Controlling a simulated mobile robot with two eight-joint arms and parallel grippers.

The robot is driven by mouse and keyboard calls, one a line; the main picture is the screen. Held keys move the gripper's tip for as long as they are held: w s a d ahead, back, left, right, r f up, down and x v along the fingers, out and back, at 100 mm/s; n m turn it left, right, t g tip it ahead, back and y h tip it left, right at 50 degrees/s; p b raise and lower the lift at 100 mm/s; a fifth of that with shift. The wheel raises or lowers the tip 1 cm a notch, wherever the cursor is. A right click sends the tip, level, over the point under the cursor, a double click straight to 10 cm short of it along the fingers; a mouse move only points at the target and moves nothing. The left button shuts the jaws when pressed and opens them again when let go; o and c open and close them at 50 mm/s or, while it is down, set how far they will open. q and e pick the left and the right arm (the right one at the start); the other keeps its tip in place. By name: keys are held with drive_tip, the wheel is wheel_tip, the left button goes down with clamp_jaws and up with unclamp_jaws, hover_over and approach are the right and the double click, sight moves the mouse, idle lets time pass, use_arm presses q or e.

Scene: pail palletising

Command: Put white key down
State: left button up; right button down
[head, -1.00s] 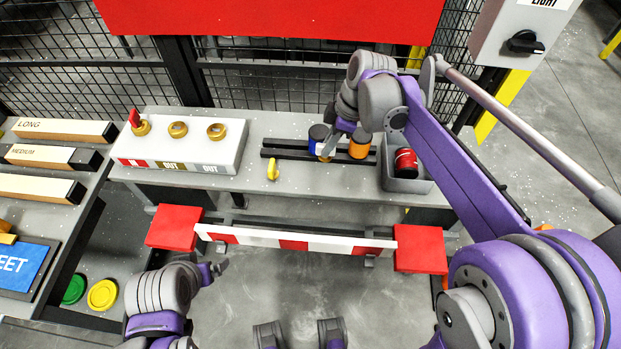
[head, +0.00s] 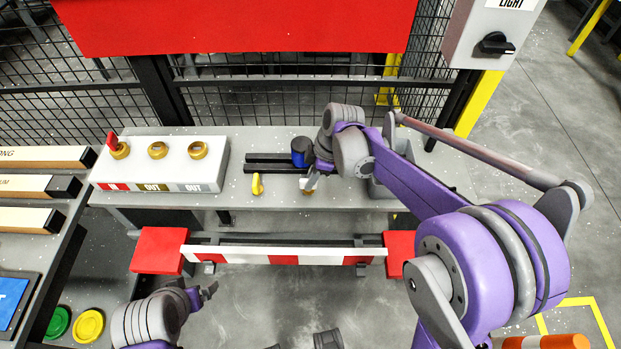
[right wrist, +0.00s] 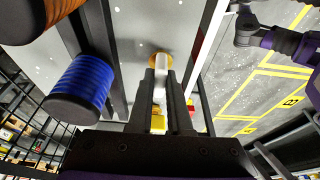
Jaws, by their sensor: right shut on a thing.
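My right gripper (head: 311,182) is low over the front part of the grey bench (head: 235,197), right of a yellow hook-like piece (head: 257,184). It is shut on the white key (right wrist: 161,85), which shows as a pale bar between the dark fingers in the right wrist view. A gold round piece (right wrist: 159,58) shows at the key's far end. Whether the key touches the bench I cannot tell. My left gripper (head: 208,292) is low at the left, empty and apparently open, away from the bench.
A white block (head: 160,172) marked OUT carries gold rings; a red key (head: 112,140) stands in the left one. A blue can (head: 301,152) stands by black rails (head: 262,163); it is close in the wrist view (right wrist: 82,85). A red-white barrier (head: 310,256) runs in front.

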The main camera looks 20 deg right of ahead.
drive_tip(key=shift+f, duration=0.2)
drive_tip(key=c, duration=0.8)
unclamp_jaws()
drive_tip(key=shift+c, duration=0.2)
drive_tip(key=shift+r, duration=0.15)
drive_tip(key=shift+d+r, duration=0.1)
drive_tip(key=shift+r, duration=0.25)
drive_tip(key=w+p+v, duration=0.1)
drive_tip(key=v, duration=0.9)
drive_tip(key=s+f+m+t+h, duration=0.1)
drive_tip(key=s+f+m+t, duration=0.1)
drive_tip(key=s+m, duration=0.5)
drive_tip(key=s+d+f+m+t+h, duration=0.1)
drive_tip(key=s+f+m, duration=0.4)
drive_tip(key=s, duration=0.9)
drive_tip(key=m+t+h, duration=0.1)
drive_tip(key=m, duration=0.1)
drive_tip(key=shift+s+m, duration=0.2)
drive_tip(key=shift+m, duration=0.2)
drive_tip(key=shift+d+f, duration=0.1)
drive_tip(key=shift+f, duration=0.05)
